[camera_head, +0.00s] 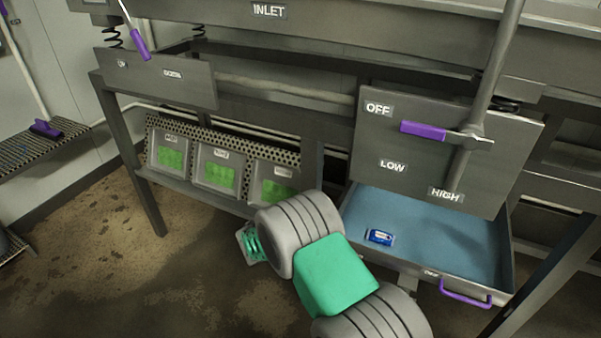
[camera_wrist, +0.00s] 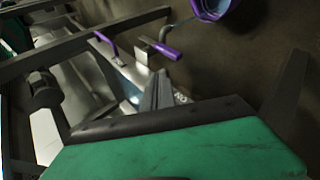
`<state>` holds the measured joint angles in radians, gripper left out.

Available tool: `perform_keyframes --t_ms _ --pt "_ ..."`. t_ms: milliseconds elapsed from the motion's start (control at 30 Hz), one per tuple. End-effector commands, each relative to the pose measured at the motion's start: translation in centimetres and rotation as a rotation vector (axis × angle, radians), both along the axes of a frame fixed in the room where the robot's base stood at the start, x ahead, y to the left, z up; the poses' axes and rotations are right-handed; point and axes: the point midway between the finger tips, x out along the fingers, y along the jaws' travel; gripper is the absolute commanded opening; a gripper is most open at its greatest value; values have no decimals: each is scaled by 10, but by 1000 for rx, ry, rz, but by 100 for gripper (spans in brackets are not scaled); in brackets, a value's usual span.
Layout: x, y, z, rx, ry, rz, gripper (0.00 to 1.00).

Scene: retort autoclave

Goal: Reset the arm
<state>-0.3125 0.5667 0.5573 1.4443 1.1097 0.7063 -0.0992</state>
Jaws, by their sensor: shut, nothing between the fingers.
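My arm (camera_head: 322,270), grey with a green section, reaches in from the bottom of the head view, in front of the lower frame and to the left of the open drawer. My gripper (camera_wrist: 160,78) shows in the wrist view as dark narrow fingers beyond a green body. The fingers are together and empty. In the head view the fingers cannot be made out clearly.
An open drawer (camera_head: 430,240) with a purple handle (camera_head: 465,295) holds a small blue packet (camera_head: 379,236). Above it, an OFF/LOW/HIGH panel (camera_head: 400,185) carries a purple-handled lever (camera_head: 423,130). Green-screened boxes (camera_head: 218,170) stand behind my arm. The floor at left is clear.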

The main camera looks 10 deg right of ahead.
Motion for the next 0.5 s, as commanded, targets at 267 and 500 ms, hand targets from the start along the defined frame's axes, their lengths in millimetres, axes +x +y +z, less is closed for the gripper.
perform_keyframes --t_ms 267,500 --pt "-6 26 191 366 -116 66 0" --pt "-65 70 350 674 -224 230 0"
